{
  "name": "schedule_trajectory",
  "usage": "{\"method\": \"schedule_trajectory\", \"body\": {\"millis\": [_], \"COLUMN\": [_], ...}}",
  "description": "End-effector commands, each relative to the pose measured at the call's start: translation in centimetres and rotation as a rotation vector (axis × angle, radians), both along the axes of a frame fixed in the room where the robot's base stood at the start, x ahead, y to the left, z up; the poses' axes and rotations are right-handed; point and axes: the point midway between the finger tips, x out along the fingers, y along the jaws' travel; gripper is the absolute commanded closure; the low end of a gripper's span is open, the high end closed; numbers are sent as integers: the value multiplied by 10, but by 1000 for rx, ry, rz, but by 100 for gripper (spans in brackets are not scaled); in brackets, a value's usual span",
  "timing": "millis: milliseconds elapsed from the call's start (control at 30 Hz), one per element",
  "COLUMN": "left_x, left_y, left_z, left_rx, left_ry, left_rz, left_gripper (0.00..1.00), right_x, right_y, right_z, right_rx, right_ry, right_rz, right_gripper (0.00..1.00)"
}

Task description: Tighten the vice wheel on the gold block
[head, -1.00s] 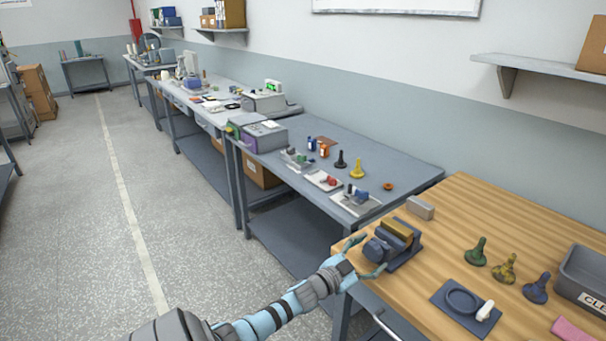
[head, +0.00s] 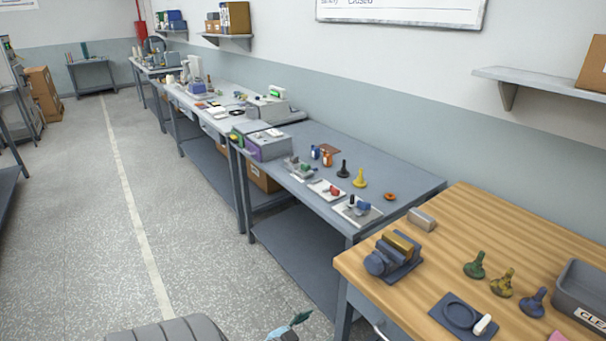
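The blue-grey vice (head: 405,266) stands near the left edge of the wooden bench. The gold block (head: 398,243) sits in the top of the vice, between its jaws. The round vice wheel (head: 376,263) is on the left end of the vice, facing the aisle. My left gripper (head: 291,326) is low at the bottom edge of the view, well apart from the wheel and mostly cut off. Only a small teal finger part shows, so its opening cannot be judged. My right gripper is not in view.
On the wooden bench (head: 480,225) are a small grey block (head: 422,219), a dark tray with a round ring (head: 462,314), green (head: 475,265), yellow (head: 502,283) and blue (head: 533,302) pieces, and a grey bin (head: 583,290). A grey bench (head: 300,150) adjoins behind.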

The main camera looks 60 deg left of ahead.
Motion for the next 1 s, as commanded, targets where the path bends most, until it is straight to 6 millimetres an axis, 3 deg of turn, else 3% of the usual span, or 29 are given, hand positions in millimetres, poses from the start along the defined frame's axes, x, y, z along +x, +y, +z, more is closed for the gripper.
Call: {"method": "schedule_trajectory", "body": {"millis": [200,400,1000], "left_x": [-29,-46,-48], "left_y": [-7,-12,-13], "left_z": [-51,-74,-77], "left_rx": [-10,-14,-14], "left_ry": [153,230,239], "left_rz": [34,47,49], "left_gripper": [32,32,32], "right_x": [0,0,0], "right_y": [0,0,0], "right_z": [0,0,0], "right_rx": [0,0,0], "right_ry": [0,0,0], "right_rz": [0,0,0], "right_gripper": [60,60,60]}}
